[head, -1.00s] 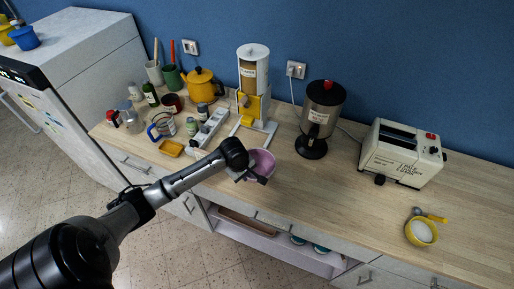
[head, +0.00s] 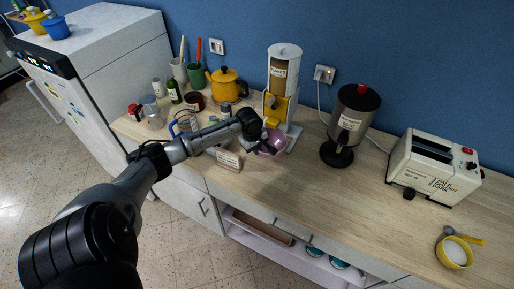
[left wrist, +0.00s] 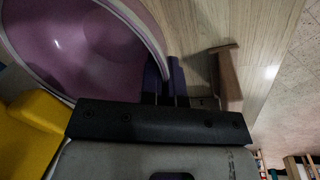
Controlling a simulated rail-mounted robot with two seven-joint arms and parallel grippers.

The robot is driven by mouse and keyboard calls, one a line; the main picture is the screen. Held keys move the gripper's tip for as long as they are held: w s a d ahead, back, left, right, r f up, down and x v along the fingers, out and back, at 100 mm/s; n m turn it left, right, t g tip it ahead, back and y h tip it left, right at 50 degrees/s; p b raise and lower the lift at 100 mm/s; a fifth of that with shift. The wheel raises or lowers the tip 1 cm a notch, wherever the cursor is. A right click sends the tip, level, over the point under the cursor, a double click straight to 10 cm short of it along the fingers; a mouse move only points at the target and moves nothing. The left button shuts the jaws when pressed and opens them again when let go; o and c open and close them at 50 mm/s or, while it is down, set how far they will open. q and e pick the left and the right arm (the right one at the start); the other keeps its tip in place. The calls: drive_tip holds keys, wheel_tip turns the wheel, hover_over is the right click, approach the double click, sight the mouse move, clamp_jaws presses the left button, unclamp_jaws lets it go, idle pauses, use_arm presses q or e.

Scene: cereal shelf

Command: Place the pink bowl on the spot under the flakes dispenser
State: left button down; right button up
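The pink bowl (head: 275,144) is at the front of the flakes dispenser (head: 284,75), just below its yellow spout part (head: 276,108). It overlaps the dispenser's pale base (head: 294,137); I cannot tell whether it rests there or hangs just above. My left gripper (head: 262,143) is at the bowl's left side. In the left wrist view, the bowl (left wrist: 75,45) fills the upper left and its rim runs between the two close fingers (left wrist: 164,82), which are shut on it. The spot under the bowl is hidden. My right gripper is not in view.
A small sign (head: 229,160) stands in front of the left gripper. A dark coffee dispenser (head: 350,122) is to the right, then a toaster (head: 433,167) and a yellow bowl (head: 455,252). A yellow teapot (head: 226,84) and several jars stand left. The counter between coffee dispenser and front edge is clear.

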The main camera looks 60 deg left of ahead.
use_arm(q)
drive_tip(key=shift+w+a, duration=0.55)
drive_tip(key=shift+a, duration=0.35)
drive_tip(key=shift+w+a, duration=0.5)
drive_tip(key=shift+a, duration=0.4)
wheel_tip(320, 180, down, 3)
drive_tip(key=shift+a+r+b, duration=0.1)
drive_tip(key=shift+b, duration=0.35)
drive_tip(key=shift+f, duration=0.4)
drive_tip(key=c, duration=1.8)
unclamp_jaws()
drive_tip(key=shift+f, duration=0.1)
drive_tip(key=o, duration=0.5)
drive_tip(key=shift+c, duration=0.2)
